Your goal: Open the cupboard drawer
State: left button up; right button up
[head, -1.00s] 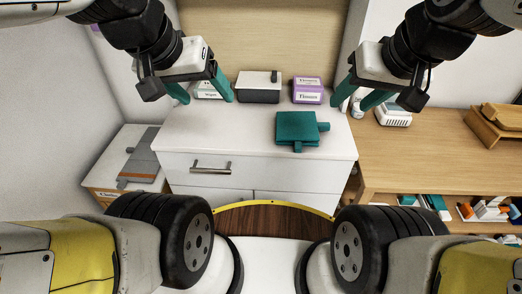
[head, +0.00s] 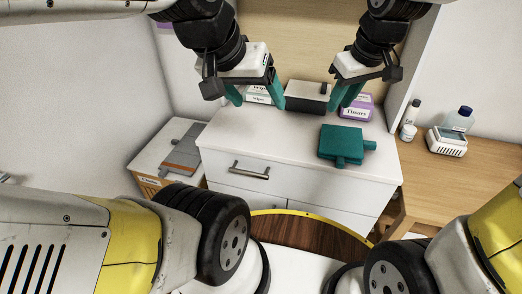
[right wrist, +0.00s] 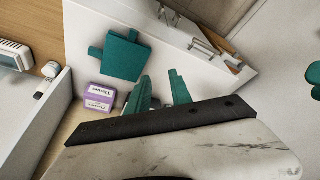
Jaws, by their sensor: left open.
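The white cupboard (head: 225,138) stands ahead, and its top drawer (head: 290,183) looks closed. The drawer's metal bar handle (head: 249,171) is on the left part of its front; a metal handle also shows in the right wrist view (right wrist: 207,48). My left gripper (head: 255,98) is open and empty above the back left of the cupboard top, away from the handle. My right gripper (head: 345,98) is open and empty above the back right of the top; its two teal fingers stand apart in the right wrist view (right wrist: 160,92).
On the cupboard top are a teal box (head: 341,143), a dark box with a white lid (head: 307,98), a purple tissue box (head: 357,108) and a wipes box (head: 258,96). A wooden desk (head: 470,178) stands right, a low cabinet (head: 150,160) left.

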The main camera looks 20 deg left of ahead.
jog(key=w+a+f+n+g, duration=0.1)
jog(key=w+a+f+n, duration=0.2)
jog(key=a+f, duration=0.35)
jog(key=n+g+h, duration=0.2)
jog(key=n, duration=0.5)
send_near(249, 168)
jog(key=s+r, duration=0.1)
jog(key=s+d, duration=0.1)
jog(key=s+r, duration=0.1)
jog(key=s, duration=0.1)
jog(key=shift+s+d+r, duration=0.1)
jog(key=shift+d+r, duration=0.05)
jog(key=shift+r, duration=0.15)
notch_tip(249, 168, down, 8)
jog(key=shift+r, duration=0.1)
grip_shut()
